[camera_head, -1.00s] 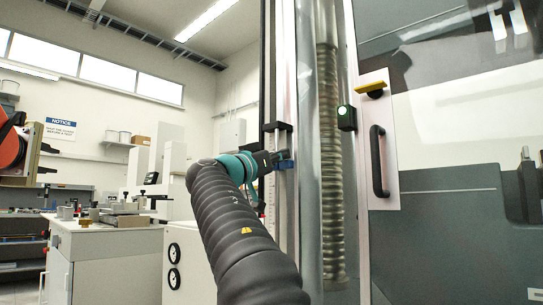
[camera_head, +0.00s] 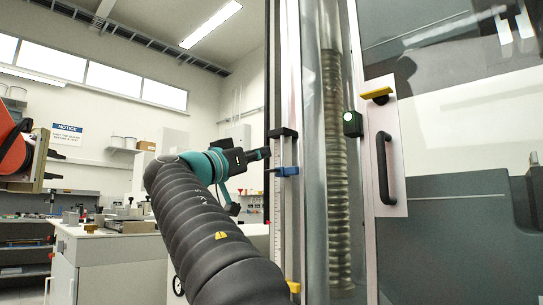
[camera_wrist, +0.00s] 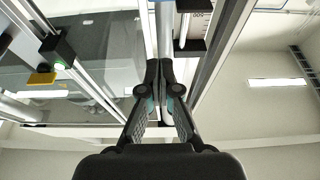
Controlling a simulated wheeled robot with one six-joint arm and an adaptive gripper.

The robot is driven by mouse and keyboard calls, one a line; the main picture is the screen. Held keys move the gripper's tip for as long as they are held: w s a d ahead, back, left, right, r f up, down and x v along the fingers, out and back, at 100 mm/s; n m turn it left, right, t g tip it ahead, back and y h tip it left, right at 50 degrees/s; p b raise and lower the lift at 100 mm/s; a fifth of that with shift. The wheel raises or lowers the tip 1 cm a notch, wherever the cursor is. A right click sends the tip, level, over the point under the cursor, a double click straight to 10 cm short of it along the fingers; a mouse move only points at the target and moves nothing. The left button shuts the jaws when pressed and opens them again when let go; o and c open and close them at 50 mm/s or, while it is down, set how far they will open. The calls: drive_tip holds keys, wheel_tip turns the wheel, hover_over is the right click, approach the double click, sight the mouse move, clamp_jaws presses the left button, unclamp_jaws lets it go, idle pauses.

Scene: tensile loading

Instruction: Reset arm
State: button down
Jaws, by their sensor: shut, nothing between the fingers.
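My arm reaches up from the bottom of the head view, with its black sleeve and teal wrist in front of the benches. My gripper (camera_head: 264,154) points right, toward the upright rail of the testing machine (camera_head: 291,95). In the wrist view my gripper (camera_wrist: 166,70) has its two black fingers together, with nothing between them. A blue clamp (camera_head: 284,171) and a black clamp (camera_head: 283,133) sit on the machine's scaled rail, close to the fingertips. I cannot tell whether the fingers touch the rail.
The machine's door has a black handle (camera_head: 384,168) and a yellow-topped latch (camera_head: 377,94). A green-lit button box (camera_head: 352,123) is on the frame. A white bench (camera_head: 100,250) stands at left. An orange and black machine part (camera_head: 20,150) is at the far left edge.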

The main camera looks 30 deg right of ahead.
drive_tip(key=shift+s+a+f, duration=0.15)
drive_tip(key=shift+s+a, duration=0.05)
drive_tip(key=shift+a, duration=0.2)
